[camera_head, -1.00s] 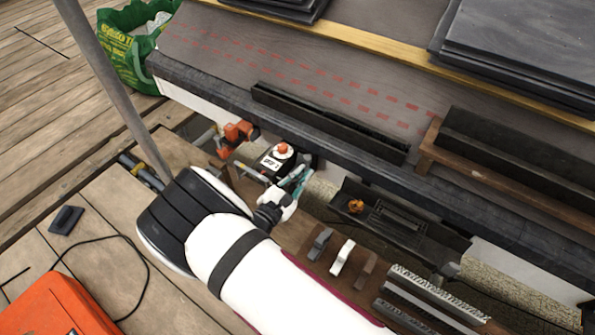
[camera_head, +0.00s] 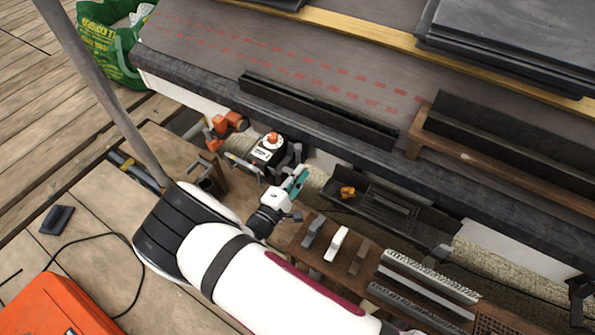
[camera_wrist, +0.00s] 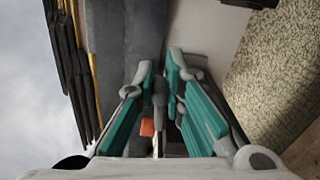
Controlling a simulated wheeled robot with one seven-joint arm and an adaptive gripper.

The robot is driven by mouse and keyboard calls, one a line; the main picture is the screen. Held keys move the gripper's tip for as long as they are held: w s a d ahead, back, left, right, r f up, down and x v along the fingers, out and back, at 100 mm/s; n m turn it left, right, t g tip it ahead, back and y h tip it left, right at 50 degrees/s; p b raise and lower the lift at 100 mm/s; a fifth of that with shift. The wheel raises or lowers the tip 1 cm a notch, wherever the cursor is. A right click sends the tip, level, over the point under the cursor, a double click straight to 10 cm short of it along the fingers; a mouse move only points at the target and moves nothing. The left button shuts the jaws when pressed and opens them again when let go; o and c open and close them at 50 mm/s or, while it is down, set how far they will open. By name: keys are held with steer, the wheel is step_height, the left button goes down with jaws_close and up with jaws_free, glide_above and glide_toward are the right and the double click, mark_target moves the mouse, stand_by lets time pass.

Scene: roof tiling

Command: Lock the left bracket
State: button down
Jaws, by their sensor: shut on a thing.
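My gripper (camera_head: 297,181), with teal finger pads, is in front of the eave, just right of a dark boxy device with a white label and an orange knob (camera_head: 272,139). In the wrist view the gripper (camera_wrist: 161,75) is shut on a narrow dark grey piece (camera_wrist: 160,92); I cannot tell whether this is the left bracket or its lever. A small orange patch (camera_wrist: 147,127) shows between the fingers. A grey fitting (camera_head: 294,154) stands between the device and my gripper. No left bracket can be picked out clearly.
A black gutter section (camera_head: 392,212) with a small orange-brown item (camera_head: 347,192) lies to the right. Grey, white (camera_head: 337,243) and brown clips stand in a row below it. An orange tool (camera_head: 228,123) is at the left. The roof edge (camera_head: 210,97) runs above.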

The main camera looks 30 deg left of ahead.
steer(key=shift+s+f+m, duration=0.1)
steer(key=shift+f+m, duration=0.25)
steer(key=shift+m, duration=0.35)
steer(key=shift+f, duration=0.1)
steer(key=c, duration=1.6)
jaws_free()
steer(key=shift+c, duration=0.2)
steer(key=s, duration=0.7)
steer(key=shift+s+a, duration=0.25)
steer(key=shift+a, duration=0.05)
steer(key=shift+w, duration=0.1)
